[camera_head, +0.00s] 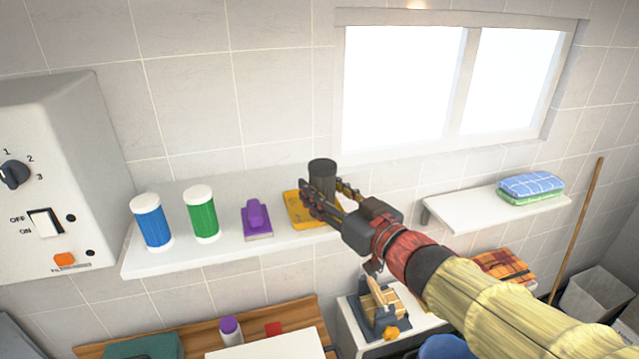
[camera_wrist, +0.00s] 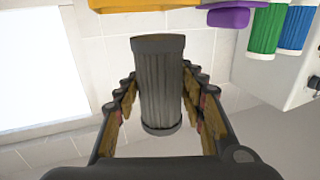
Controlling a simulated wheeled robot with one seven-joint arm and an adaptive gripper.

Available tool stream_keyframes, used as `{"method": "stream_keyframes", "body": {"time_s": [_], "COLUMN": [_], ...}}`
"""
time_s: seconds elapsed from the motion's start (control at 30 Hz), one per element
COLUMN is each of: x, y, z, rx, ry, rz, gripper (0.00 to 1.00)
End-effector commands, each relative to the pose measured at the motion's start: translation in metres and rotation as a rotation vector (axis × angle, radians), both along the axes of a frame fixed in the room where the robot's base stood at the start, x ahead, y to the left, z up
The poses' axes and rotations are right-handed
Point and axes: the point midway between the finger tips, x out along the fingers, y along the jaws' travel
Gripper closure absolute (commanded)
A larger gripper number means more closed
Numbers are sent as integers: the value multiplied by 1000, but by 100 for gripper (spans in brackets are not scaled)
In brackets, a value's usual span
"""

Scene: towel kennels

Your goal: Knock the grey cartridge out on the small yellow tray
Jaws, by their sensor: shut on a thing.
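The grey cartridge (camera_head: 322,170) is a dark ribbed cylinder, roughly upright. My gripper (camera_head: 324,190) is shut on it, with a finger on each side. In the wrist view the cartridge (camera_wrist: 161,80) stands between the fingers of my gripper (camera_wrist: 160,98). The small yellow tray (camera_head: 296,208) lies on the white wall shelf, partly hidden behind my gripper. The yellow tray (camera_wrist: 140,4) also shows at the top edge of the wrist view, with a gap between it and the cartridge. The exact height above the tray is hard to tell.
On the shelf (camera_head: 185,258), left of the tray, are a purple object (camera_head: 256,217), a green canister (camera_head: 202,215) and a blue canister (camera_head: 152,222). A switch box (camera_head: 60,170) is at far left. Another shelf (camera_head: 470,215) with folded towels (camera_head: 531,187) is right.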

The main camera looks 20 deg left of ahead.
Motion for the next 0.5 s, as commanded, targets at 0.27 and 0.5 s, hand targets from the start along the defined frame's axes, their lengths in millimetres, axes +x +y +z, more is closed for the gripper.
{"method": "stream_keyframes", "body": {"time_s": [0.27, 0.5], "x": [-17, -32], "y": [-11, -20], "z": [1, 1], "rx": [0, 1], "ry": [0, -2], "rz": [-2, -1], "gripper": [88, 88]}}
